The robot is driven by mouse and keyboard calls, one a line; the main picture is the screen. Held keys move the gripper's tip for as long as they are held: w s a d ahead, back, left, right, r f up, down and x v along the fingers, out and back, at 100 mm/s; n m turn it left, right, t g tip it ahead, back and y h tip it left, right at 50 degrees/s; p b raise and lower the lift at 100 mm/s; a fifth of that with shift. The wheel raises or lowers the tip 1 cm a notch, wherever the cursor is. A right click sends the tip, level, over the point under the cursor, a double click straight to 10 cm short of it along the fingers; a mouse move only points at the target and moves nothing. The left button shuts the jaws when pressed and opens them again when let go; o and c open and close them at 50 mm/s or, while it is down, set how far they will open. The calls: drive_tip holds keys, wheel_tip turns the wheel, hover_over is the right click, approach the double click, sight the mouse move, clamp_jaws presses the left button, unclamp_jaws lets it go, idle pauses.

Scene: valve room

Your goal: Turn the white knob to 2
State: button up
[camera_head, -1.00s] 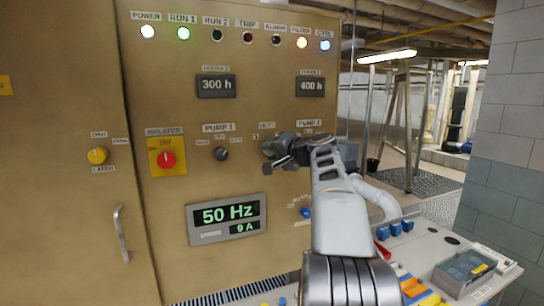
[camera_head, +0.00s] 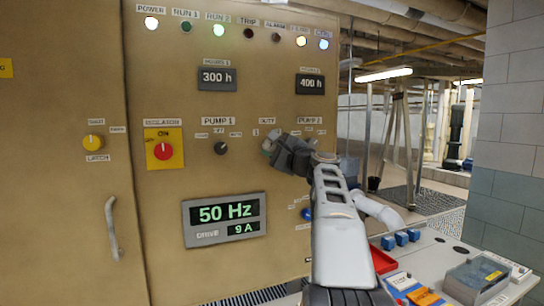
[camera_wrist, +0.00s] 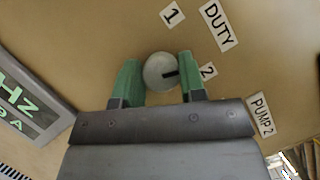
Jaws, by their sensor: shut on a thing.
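The white knob (camera_wrist: 158,71) sits on the tan panel below the DUTY label (camera_wrist: 218,26), with its dark pointer mark facing the 2 label (camera_wrist: 208,71). The 1 label (camera_wrist: 172,13) is above the knob. My gripper (camera_wrist: 158,75) has its green fingers on both sides of the knob and is shut on it. In the head view my gripper (camera_head: 272,147) is at the panel below DUTY, and it hides the knob there.
The PUMP 1 knob (camera_head: 221,148) and the red isolator knob (camera_head: 163,151) are to the left. The 50 Hz display (camera_head: 224,219) is below. A blue knob (camera_head: 307,214) is close to my arm. A bench (camera_head: 450,255) with parts stands at lower right.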

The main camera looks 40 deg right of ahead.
drive_tip(key=m+t+h+b, duration=0.1)
drive_tip(key=m, duration=0.2)
drive_tip(key=m+h+b, duration=0.1)
drive_tip(key=m+b, duration=0.1)
drive_tip(key=m, duration=0.1)
drive_tip(key=shift+t, duration=0.4)
drive_tip(key=shift+r+m+h, duration=0.1)
drive_tip(key=shift+m+h, duration=0.3)
drive_tip(key=shift+m, duration=0.1)
drive_tip(key=o, duration=0.9)
drive_tip(key=b+v, duration=0.5)
drive_tip(key=v, duration=0.8)
drive_tip(key=shift+s+f, duration=0.25)
drive_tip(key=shift+s, duration=0.1)
